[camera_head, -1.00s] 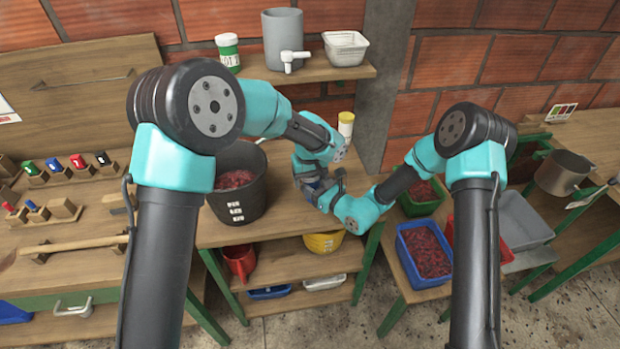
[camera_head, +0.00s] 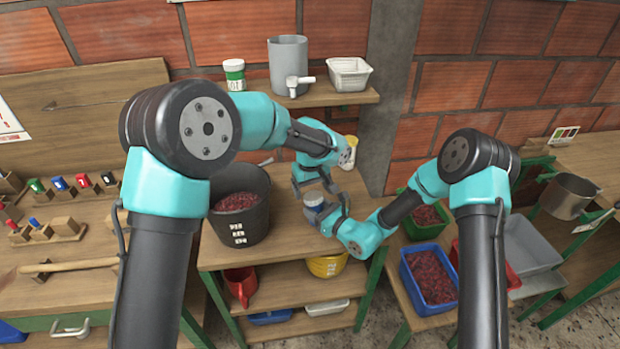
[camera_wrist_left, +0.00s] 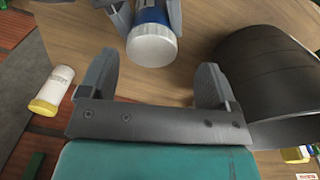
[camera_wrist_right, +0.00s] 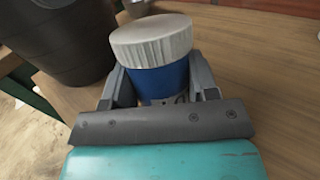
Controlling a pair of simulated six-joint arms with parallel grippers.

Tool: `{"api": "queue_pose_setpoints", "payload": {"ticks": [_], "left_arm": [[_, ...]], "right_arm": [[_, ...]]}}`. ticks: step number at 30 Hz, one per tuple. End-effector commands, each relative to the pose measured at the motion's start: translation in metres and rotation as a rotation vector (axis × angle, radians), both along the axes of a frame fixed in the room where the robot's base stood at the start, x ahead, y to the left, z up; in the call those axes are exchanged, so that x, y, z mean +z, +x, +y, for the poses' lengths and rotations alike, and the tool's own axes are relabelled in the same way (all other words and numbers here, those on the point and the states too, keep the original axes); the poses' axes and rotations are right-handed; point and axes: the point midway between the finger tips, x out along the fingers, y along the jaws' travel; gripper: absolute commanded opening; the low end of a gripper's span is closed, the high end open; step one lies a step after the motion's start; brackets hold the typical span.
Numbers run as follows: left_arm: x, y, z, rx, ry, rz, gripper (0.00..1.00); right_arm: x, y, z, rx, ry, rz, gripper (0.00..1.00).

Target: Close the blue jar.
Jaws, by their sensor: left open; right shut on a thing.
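The blue jar (camera_wrist_right: 165,82) stands upright between the fingers of my right gripper (camera_wrist_right: 160,88), which is shut on it. A pale ribbed lid (camera_wrist_right: 150,38) sits on top of the jar; I cannot tell whether it is screwed tight. In the head view the jar (camera_head: 314,204) is small, at the tips of the two arms. My left gripper (camera_wrist_left: 155,85) is open and empty. Its fingers are spread, and the lid (camera_wrist_left: 152,45) lies just ahead of them, apart from them. The jar's lower part is hidden by the right gripper.
A black bucket of red cherries (camera_head: 240,218) stands left of the jar on the wooden table. A white bottle with a yellow cap (camera_wrist_left: 50,92) stands close by.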

Motion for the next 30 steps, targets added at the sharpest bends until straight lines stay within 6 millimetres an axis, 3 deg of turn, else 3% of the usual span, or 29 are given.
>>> {"api": "queue_pose_setpoints", "payload": {"ticks": [21, 30], "left_arm": [[0.028, 0.025, 0.007, 1.093, -0.040, 0.217, 0.83], [0.035, 0.029, 0.006, 1.335, -0.028, 0.279, 0.83]], "right_arm": [[0.000, 0.000, 0.000, 0.000, 0.000, 0.000, 0.00], [0.000, 0.000, 0.000, 0.000, 0.000, 0.000, 0.00]]}}
